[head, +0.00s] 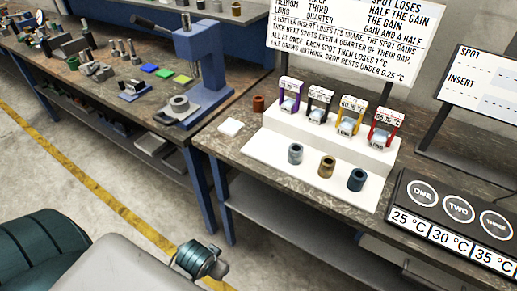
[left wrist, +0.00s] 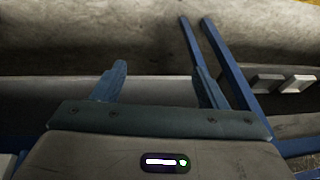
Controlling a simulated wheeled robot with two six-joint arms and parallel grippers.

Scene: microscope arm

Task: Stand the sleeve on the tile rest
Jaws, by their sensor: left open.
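Several small hollow sleeves stand upright on the workbench: a copper one (head: 258,104) by the back left of the white stepped stand, and a grey one (head: 295,153), a brass one (head: 327,166) and a dark blue one (head: 356,180) in a row on its low front step. I cannot tell which one the task means. A small white tile (head: 231,127) lies flat and bare on the bench, left of the stand. My left gripper (left wrist: 158,78) is open and empty in the left wrist view, away from the sleeves. My right gripper is not in view.
The white stand (head: 262,151) holds several coloured, labelled holders on its upper step. A black panel (head: 440,215) with numbered rings is at the right. Sign boards (head: 350,35) stand behind. A second bench with a blue press (head: 200,65) is at the left, past a gap.

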